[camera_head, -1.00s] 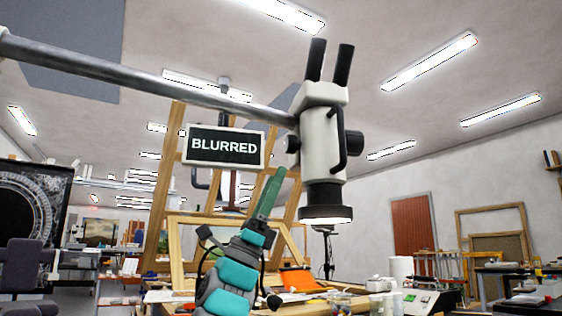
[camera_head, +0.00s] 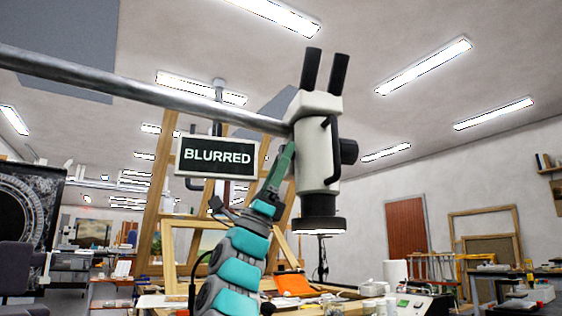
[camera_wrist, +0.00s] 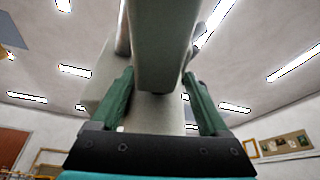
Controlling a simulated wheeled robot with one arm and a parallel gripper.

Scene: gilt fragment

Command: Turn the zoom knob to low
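The white microscope (camera_head: 312,150) hangs from a grey metal boom. A dark round knob (camera_head: 349,150) shows on its right side; I cannot tell whether it is the zoom knob. The dark knob on its left side is hidden behind my gripper (camera_head: 289,150), whose green fingers reach up to the left of the body. In the wrist view, the fingers of my gripper (camera_wrist: 158,78) are apart, with the pale microscope body (camera_wrist: 155,115) behind and between them. No knob can be made out there, and contact is unclear. A sign (camera_head: 217,157) reads BLURRED.
The metal boom (camera_head: 140,88) runs across the upper left, above my arm. Wooden frames (camera_head: 165,190) stand behind. A cluttered bench with an orange item (camera_head: 294,285) and a white device (camera_head: 412,304) lies below. Air to the microscope's right is clear.

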